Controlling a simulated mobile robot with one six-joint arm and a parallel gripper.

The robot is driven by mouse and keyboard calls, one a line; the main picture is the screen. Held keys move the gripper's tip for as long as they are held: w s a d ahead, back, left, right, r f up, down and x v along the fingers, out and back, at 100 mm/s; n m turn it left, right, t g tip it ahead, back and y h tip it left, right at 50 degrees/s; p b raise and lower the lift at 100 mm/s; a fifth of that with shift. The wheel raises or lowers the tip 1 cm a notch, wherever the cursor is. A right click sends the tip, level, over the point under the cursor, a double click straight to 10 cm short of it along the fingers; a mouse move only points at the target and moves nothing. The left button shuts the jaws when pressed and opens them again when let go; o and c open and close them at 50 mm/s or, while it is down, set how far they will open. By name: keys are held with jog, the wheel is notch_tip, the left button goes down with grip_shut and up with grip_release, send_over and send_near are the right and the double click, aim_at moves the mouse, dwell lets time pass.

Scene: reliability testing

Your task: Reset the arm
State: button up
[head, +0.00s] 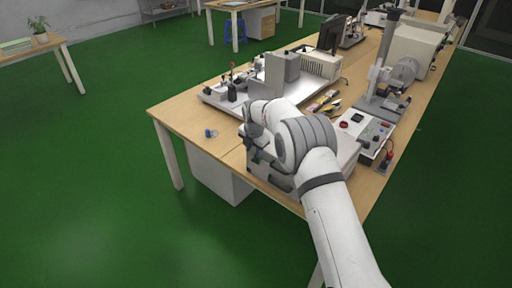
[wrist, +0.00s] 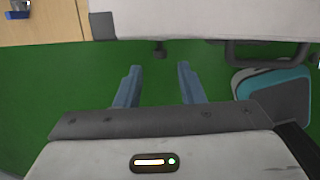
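My arm reaches from the lower right of the head view over the near end of a long wooden table (head: 172,112). In the head view my gripper is mostly hidden behind my own wrist. In the wrist view my gripper (wrist: 158,88) shows two blue-grey fingers set well apart. Nothing is between them but green floor (wrist: 158,120) seen beyond. A pale grey body (wrist: 200,20) with a dark lower edge crosses the top of the wrist view, just beyond the fingertips.
A small blue object (head: 209,133) lies on the table's near left corner. A metal test rig (head: 235,92) stands behind my wrist. A control box (head: 365,132) with buttons is close on the right. Green floor (head: 80,170) is clear at left.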

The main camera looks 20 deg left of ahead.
jog(key=s+d+r+m, duration=0.4)
jog(key=d+r+m, duration=0.1)
jog(key=d+r, duration=0.25)
jog(key=s+d+r+m+b, duration=0.1)
jog(key=s+d+r+m, duration=0.2)
jog(key=d+r+m, duration=0.35)
jog(key=s+d+r+m, duration=0.4)
jog(key=d+r, duration=0.3)
jog(key=d, duration=0.4)
jog(key=s+d+m, duration=0.5)
jog(key=s, duration=0.4)
jog(key=s+d+m+b, duration=0.1)
jog(key=s+d+m, duration=0.4)
jog(key=s, duration=0.5)
jog(key=s+d+m+t+h, duration=0.1)
jog(key=s+d+m, duration=0.4)
jog(key=s, duration=0.4)
jog(key=shift+s+d+f+m, duration=0.15)
jog(key=shift+d+f+m, duration=0.15)
jog(key=shift+m, duration=0.45)
